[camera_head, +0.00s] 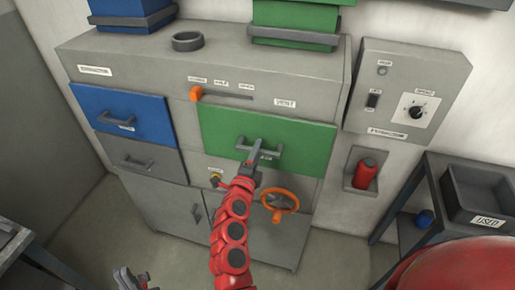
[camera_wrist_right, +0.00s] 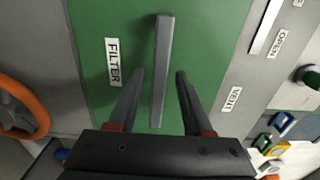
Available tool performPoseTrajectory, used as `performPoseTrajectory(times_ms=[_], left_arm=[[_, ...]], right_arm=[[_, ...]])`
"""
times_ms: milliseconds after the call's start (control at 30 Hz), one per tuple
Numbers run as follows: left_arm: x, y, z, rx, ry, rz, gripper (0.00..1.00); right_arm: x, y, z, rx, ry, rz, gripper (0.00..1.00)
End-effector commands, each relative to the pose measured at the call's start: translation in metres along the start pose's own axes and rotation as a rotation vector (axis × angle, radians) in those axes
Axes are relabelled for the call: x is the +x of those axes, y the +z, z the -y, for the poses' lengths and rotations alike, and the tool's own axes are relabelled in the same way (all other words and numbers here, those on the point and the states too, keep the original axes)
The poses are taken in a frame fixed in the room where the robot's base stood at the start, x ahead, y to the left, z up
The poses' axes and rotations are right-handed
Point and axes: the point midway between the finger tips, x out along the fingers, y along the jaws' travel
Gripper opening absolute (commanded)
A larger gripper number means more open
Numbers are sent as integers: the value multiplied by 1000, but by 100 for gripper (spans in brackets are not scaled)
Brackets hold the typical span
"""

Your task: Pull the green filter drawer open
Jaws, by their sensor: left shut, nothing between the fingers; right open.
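The green filter drawer (camera_head: 305,138) is set in the upper right of the grey cabinet. Its front looks flush with the cabinet face. A grey bar handle (camera_head: 274,154) is on it. In the right wrist view the green front (camera_wrist_right: 95,20) has a FILTER label, and the bar handle (camera_wrist_right: 163,50) runs upright in the picture. My right gripper (camera_head: 257,148) is at the handle, with open fingers (camera_wrist_right: 160,73) on either side of the bar. Contact cannot be told. My left gripper (camera_head: 130,279) is shut and empty, low at the bottom left, away from the cabinet.
An orange wheel (camera_head: 280,201) sits just below the drawer. An orange slider knob (camera_head: 196,93) is above its left side. A blue drawer (camera_head: 95,105) is to the left. A control box (camera_head: 408,88) and a red cylinder (camera_head: 366,173) are at right. Open floor lies in front.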

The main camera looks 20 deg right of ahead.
Motion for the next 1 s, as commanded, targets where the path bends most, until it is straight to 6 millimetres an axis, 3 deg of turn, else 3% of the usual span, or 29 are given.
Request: performPoseTrajectory(times_ms=[367,633,1000], left_arm=[[1,0,0,0,0,0,0],[1,0,0,0,0,0,0],[1,0,0,0,0,0,0]], right_arm=[[6,0,-2,-1,2,0,50],[6,0,-2,-1,2,0,1],[6,0,-2,-2,3,0,0]])
